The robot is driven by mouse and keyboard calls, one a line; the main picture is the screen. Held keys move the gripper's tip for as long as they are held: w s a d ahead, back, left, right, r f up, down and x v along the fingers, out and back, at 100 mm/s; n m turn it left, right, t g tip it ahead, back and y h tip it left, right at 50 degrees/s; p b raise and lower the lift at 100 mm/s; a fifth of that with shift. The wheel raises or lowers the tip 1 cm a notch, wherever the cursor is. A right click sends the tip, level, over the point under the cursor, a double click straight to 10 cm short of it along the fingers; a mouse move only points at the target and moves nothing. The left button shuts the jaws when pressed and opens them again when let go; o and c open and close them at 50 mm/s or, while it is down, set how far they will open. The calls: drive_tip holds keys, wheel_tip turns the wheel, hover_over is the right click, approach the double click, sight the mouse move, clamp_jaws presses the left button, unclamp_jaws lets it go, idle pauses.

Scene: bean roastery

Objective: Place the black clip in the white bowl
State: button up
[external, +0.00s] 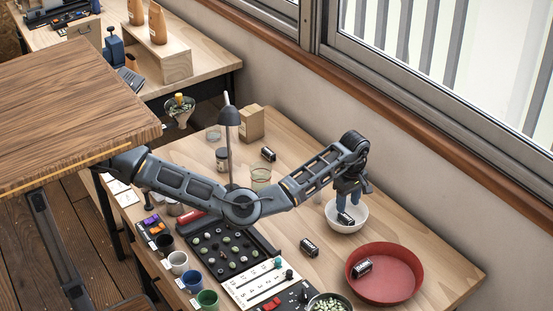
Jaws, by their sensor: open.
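The white bowl (361,221) stands on the wooden table near the window side. A small black item (345,218) with a white marking, which looks like a black clip, lies inside it. My gripper (349,202) is open and points down into the bowl, its fingertips just above or beside this item; whether they touch it I cannot tell. Similar black items lie on the table in front of the bowl (309,247), in the red bowl (362,268) and farther back on the table (268,154).
The red bowl (402,292) stands to the right in front. A glass jar (260,177), a dark lamp (229,116) and a cardboard box (251,124) stand farther back. A black tray of beans (245,268) and several cups, including a green one (207,301), line the front.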

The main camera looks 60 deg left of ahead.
sight(346, 216)
wheel_tip(346, 216, up, 7)
drive_tip(key=shift+p, duration=0.3)
